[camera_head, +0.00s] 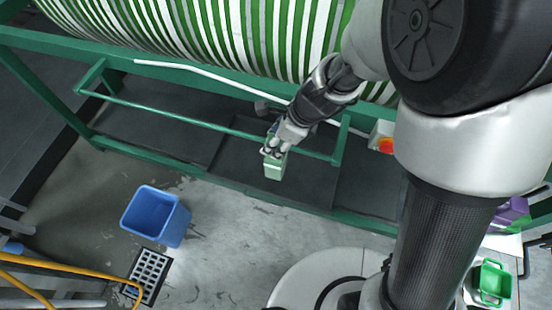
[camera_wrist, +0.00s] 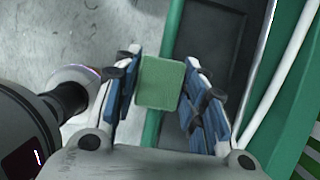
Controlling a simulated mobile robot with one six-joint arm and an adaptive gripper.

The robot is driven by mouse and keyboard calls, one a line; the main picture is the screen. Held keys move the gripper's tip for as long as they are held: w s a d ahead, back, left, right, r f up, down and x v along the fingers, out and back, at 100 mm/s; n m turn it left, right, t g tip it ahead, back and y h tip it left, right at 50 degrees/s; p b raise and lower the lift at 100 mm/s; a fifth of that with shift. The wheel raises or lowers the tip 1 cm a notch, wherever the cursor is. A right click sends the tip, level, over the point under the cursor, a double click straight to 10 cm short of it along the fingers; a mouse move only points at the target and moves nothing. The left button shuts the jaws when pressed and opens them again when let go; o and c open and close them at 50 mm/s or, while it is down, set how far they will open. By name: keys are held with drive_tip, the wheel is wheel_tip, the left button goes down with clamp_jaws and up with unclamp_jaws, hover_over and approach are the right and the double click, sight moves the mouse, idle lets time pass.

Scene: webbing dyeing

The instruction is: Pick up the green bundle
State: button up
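The green bundle (camera_head: 274,171) is a pale green block at the end of my gripper (camera_head: 274,150) in the head view. In the wrist view the green bundle (camera_wrist: 160,84) sits between the two blue-padded fingers of my gripper (camera_wrist: 161,88), its near face toward the camera. The fingers close on it from both sides, and it appears held in the air above the floor and the low green frame. Its far side is hidden.
A large green-and-white striped roll (camera_head: 230,35) lies behind a green frame (camera_head: 200,122). A blue bin (camera_head: 155,215) stands on the floor near a drain grate (camera_head: 150,272). A green basket (camera_head: 492,283) and purple item (camera_head: 511,211) are at right. Open concrete lies between.

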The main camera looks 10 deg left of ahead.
clamp_jaws()
drive_tip(key=shift+r, duration=0.1)
idle(0.4)
